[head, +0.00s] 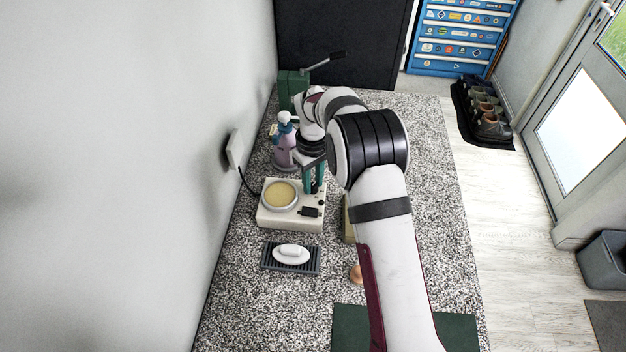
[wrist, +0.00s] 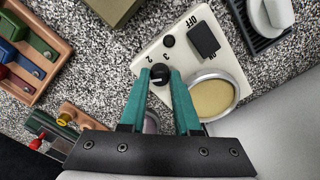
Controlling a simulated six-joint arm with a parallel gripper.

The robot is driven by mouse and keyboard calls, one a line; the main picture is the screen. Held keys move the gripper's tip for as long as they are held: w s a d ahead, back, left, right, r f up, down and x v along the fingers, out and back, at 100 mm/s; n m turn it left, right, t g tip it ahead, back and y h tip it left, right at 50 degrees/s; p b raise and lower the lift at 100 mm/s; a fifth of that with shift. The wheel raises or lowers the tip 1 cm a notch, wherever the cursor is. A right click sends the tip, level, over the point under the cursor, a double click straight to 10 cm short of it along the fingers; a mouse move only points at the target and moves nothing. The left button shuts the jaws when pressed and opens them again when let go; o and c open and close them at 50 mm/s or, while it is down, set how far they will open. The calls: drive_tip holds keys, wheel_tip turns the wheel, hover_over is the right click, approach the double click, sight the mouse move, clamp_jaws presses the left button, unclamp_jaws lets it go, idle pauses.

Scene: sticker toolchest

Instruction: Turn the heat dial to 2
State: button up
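A cream hot plate (head: 266,218) with a round yellowish heating top (head: 280,195) stands on the speckled counter. Its heat dial (wrist: 160,74) is a small black knob with a pale mark; the printed 2 and 3 show beside it in the wrist view. The mark's exact setting is hard to read. My gripper (wrist: 161,72) has its teal fingers at the dial, one on either side. I cannot tell whether they touch the knob. In the head view, my gripper (head: 314,186) is over the right of the plate, and the dial is hidden.
A black rocker switch (wrist: 204,40) with ON and OFF labels is near the dial. A pump bottle (head: 284,150) stands behind. The wall is close on the left.

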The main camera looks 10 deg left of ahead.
clamp_jaws()
drive_tip(key=shift+m, duration=0.3)
drive_tip(key=m, duration=1.1)
idle(0.5)
drive_tip(key=o, duration=0.6)
unclamp_jaws()
drive_tip(key=shift+r, duration=0.1)
